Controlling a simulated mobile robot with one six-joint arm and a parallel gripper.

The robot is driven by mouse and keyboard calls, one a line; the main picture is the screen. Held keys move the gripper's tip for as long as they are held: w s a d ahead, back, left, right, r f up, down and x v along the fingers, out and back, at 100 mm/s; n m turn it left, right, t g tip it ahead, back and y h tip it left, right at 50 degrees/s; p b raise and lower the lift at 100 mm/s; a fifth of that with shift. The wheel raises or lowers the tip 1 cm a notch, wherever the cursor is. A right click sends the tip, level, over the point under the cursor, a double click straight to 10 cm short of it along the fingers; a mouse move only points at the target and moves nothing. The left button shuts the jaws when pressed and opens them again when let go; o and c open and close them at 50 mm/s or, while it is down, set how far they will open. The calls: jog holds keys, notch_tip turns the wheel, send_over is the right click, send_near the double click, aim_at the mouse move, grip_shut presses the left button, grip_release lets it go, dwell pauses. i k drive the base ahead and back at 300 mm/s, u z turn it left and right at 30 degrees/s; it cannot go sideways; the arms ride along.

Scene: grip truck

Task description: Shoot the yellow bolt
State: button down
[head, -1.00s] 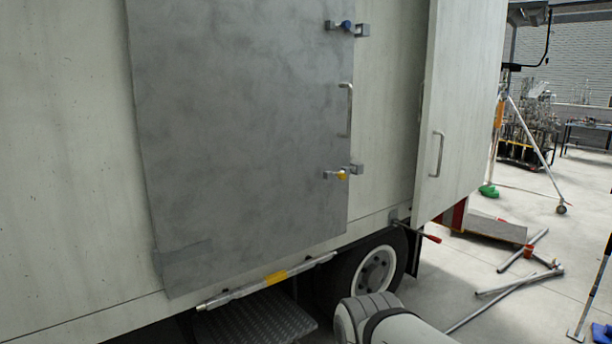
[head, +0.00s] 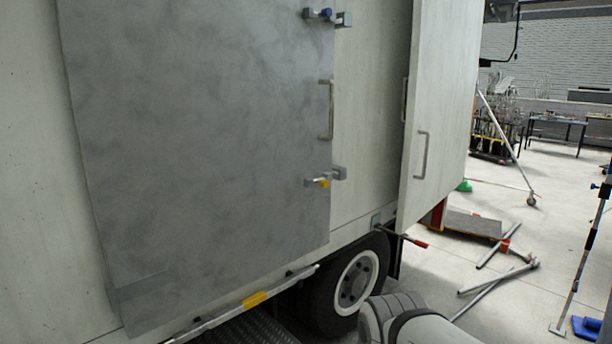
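The yellow bolt (head: 323,183) is a small yellow-knobbed latch at the lower right edge of the grey truck door (head: 200,150). Its metal bracket (head: 339,173) sits just right of it on the pale truck side. I cannot tell whether the bolt's rod is inside the bracket. A similar blue bolt (head: 326,14) is higher on the same edge, with a vertical handle (head: 330,110) between them. The grey door lies against the truck side. My gripper is out of view; only a rounded part of my arm shows at the bottom, apart from the door.
A pale open door (head: 437,110) sticks out on the right, with a red-tipped lever (head: 416,241) near its base. A wheel (head: 354,283) and a yellow-marked bar (head: 255,299) are below. Loose pipes (head: 495,275) lie on the floor at right.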

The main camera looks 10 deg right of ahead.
aim_at(323, 181)
jog(key=z, duration=0.25)
jog(key=i, duration=1.45)
jog(key=u, duration=0.7)
